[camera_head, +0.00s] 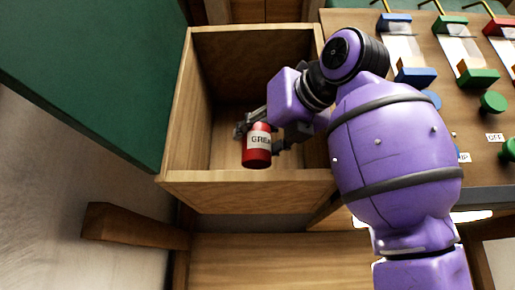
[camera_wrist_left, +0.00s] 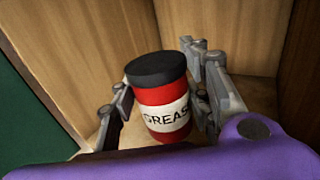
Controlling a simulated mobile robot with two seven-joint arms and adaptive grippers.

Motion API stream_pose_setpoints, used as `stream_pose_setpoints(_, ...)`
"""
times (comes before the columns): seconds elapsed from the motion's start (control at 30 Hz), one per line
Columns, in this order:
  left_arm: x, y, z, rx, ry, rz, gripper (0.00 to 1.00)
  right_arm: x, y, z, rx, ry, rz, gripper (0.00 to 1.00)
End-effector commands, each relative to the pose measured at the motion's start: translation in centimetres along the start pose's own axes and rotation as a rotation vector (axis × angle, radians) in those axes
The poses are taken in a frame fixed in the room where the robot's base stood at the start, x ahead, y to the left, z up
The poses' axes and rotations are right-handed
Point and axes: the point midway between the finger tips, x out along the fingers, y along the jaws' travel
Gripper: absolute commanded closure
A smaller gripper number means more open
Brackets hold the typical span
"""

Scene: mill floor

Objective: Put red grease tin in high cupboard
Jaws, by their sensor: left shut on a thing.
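The red grease tin (camera_head: 257,153) has a white label reading GREAS and a dark lid. My left gripper (camera_head: 262,137) is shut on it, one finger on each side, in the head view. In the left wrist view the tin (camera_wrist_left: 161,100) sits between the two fingers of my left gripper (camera_wrist_left: 158,108), lid upward. The tin is in front of the open wooden cupboard (camera_head: 262,188), at or inside its opening; I cannot tell whether it touches the cupboard floor. My right gripper is not in view.
A green door panel (camera_head: 85,75) stands open on the left of the cupboard. A wooden board with coloured blocks and green knobs (camera_head: 491,101) is at the right. A wooden beam (camera_head: 135,226) juts out at lower left. The cupboard interior around the tin looks empty.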

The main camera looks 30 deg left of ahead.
Motion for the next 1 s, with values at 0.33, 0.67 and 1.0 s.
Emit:
stream_pose_setpoints(0.33, -0.1, 0.0, -2.9, 0.0, -0.001, 0.0, 0.97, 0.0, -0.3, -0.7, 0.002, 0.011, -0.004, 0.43)
stream_pose_setpoints(0.67, 0.0, -0.1, -3.4, 0.002, 0.002, 0.0, 0.52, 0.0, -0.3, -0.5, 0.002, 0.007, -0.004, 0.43)
stream_pose_setpoints(1.0, 0.0, -0.1, -3.4, 0.002, 0.002, 0.0, 0.37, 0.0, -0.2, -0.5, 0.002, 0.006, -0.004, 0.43)
